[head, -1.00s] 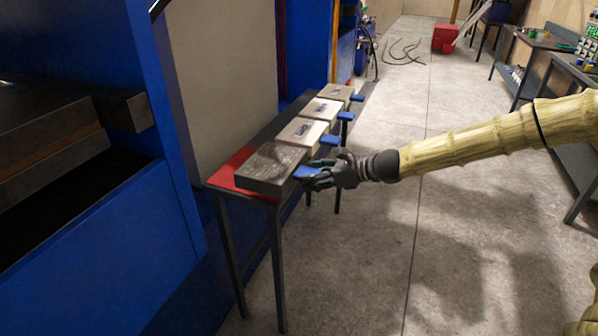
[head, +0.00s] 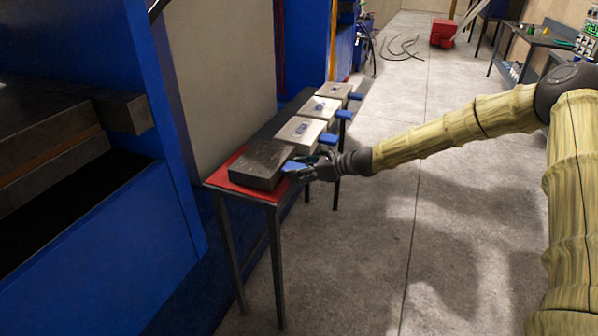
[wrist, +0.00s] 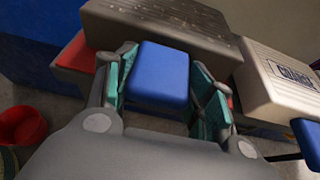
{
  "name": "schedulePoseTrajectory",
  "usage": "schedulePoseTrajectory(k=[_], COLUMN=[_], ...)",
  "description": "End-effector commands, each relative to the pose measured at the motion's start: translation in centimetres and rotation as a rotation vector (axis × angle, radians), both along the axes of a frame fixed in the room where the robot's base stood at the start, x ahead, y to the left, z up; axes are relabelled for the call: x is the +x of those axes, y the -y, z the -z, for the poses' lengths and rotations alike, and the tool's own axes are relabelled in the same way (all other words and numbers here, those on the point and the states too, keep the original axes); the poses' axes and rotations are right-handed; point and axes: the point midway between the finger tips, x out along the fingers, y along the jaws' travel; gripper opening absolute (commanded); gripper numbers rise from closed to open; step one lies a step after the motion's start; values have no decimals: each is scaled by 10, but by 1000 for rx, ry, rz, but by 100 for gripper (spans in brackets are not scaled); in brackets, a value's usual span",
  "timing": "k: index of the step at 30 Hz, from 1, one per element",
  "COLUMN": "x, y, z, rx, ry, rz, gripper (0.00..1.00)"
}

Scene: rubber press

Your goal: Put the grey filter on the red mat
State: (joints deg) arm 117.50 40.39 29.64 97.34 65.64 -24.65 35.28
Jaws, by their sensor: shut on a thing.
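The grey filter (head: 262,165) is a dark grey block with a blue handle (wrist: 160,75). It lies over the red mat (head: 222,180) at the near end of a narrow dark table. Red shows at its left and front edges, and it looks down on the mat, though I cannot tell if its whole underside touches. My gripper (head: 298,168) comes from the right and is shut on the blue handle. In the wrist view, the teal finger pads (wrist: 163,92) stand on both sides of the handle, and the block (wrist: 160,22) lies beyond it.
Three paler blocks with blue handles stand in a row behind it, the nearest a lettered block (head: 302,130). A blue machine (head: 120,230) stands left of the table. A red round container (wrist: 22,126) shows in the wrist view. The floor (head: 400,250) to the right is clear.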

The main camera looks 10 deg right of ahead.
Motion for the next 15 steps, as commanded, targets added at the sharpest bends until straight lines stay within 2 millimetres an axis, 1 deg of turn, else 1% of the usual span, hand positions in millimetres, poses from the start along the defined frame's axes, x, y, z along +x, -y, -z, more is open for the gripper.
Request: schedulePoseTrajectory(k=[3,9,10,12,13,15], x=[0,0,0,0,0,0], y=[0,-1,0,0,0,0], z=[6,7,7,7,7,7], rx=[2,1,-1,1,0,0], ry=[1,2,1,1,1,1], rz=[-1,-1,0,-1,0,0], gripper=[21,21,58,71,75,75])
